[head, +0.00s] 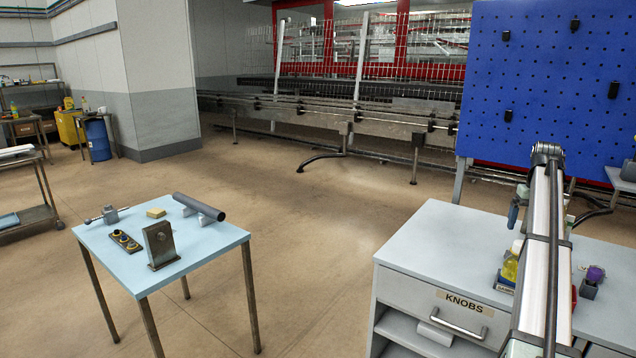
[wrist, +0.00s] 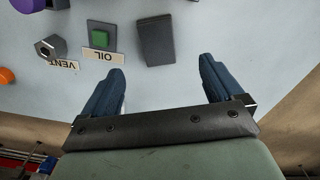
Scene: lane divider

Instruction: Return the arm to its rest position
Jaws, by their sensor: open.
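My arm (head: 543,250) reaches over the grey workbench (head: 430,240) at the right of the head view. My gripper (wrist: 161,70) shows in the wrist view with its two blue fingers spread apart and nothing between them. It is above a pale bench top. Beyond the fingertips are a dark block (wrist: 157,40), a green square piece (wrist: 99,39) by an OIL label and a grey hex piece (wrist: 50,47) by a VENT label. In the head view my arm hides part of the bench top.
A yellow bottle (head: 511,262) and a purple-topped item (head: 594,275) stand near my arm. A blue pegboard (head: 550,80) rises behind the bench. A small light-blue table (head: 205,245) with several parts stands at the left. Open floor (head: 320,215) lies between them.

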